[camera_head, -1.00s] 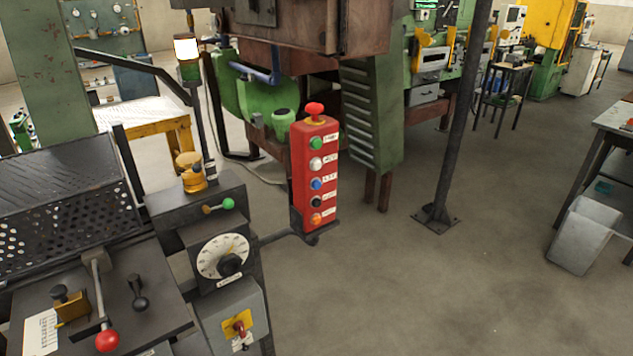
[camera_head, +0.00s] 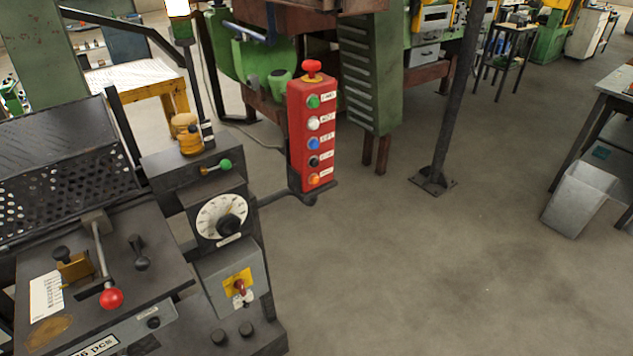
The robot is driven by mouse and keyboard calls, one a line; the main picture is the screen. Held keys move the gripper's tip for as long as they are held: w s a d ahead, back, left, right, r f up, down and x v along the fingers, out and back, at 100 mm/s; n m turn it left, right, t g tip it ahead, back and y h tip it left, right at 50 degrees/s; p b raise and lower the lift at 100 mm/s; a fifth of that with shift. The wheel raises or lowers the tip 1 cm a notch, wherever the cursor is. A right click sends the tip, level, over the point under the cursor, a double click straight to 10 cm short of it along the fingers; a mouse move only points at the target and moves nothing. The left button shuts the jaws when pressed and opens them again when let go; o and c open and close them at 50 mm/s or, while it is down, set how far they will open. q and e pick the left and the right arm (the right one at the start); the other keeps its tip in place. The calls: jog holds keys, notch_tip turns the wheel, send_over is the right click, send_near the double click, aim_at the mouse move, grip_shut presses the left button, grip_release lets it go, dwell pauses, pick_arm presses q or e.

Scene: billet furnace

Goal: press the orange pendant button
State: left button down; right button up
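The red pendant box (camera_head: 297,140) stands upright on a dark bracket arm in the middle of the head view. Its front carries a column of buttons with white labels: green (camera_head: 313,101) at the top, then white, blue and black. The orange pendant button (camera_head: 313,179) is the lowest one, near the bottom edge. A red mushroom knob (camera_head: 312,67) sits on top of the box. Neither of my grippers is in view, and nothing covers the pendant's front.
A machine console with a dial (camera_head: 221,217), a red-ball lever (camera_head: 111,298) and a yellow-plated switch (camera_head: 239,286) stands left of the pendant. A dark post (camera_head: 450,120) rises behind it to the right. A grey bin (camera_head: 579,199) stands far right. The floor (camera_head: 400,270) in front is clear.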

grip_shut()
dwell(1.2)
